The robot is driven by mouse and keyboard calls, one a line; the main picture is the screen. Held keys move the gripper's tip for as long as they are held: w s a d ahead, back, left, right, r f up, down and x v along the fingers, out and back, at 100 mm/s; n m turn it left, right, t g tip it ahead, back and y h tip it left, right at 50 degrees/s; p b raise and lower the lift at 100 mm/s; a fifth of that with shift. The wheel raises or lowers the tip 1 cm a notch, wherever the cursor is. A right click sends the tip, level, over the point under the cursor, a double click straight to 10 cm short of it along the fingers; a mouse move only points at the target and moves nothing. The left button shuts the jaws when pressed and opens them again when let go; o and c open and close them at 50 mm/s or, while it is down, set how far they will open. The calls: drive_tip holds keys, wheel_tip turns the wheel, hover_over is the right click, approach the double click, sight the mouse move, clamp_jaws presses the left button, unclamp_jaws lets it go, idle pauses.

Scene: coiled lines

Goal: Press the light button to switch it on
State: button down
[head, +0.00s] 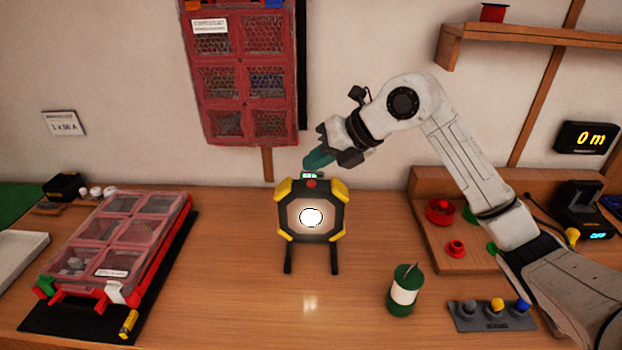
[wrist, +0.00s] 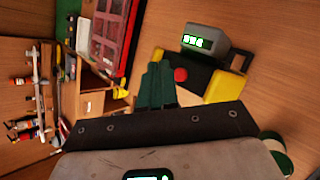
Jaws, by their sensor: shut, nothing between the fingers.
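The light (head: 334,190) is a black, yellow-cornered work lamp standing on two legs mid-table. Its round front is bright white, and a pale glint shows on the table before it. Its red button (head: 311,184) is on top; the button also shows in the wrist view (wrist: 180,74), beside the yellow corner (wrist: 226,87). My gripper (head: 308,166) is shut and empty, its green fingers just above and behind the lamp's top. In the wrist view its fingertips (wrist: 158,68) are left of the button. I cannot tell whether they touch the lamp.
A red compartment case (head: 120,240) lies on the left and a green spool (head: 404,303) front right. A red cabinet (head: 298,70) hangs behind. Open table lies before the lamp.

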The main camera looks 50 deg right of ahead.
wheel_tip(320, 180, up, 5)
drive_tip(key=shift+f+p, duration=0.15)
drive_tip(key=shift+p, duration=0.8)
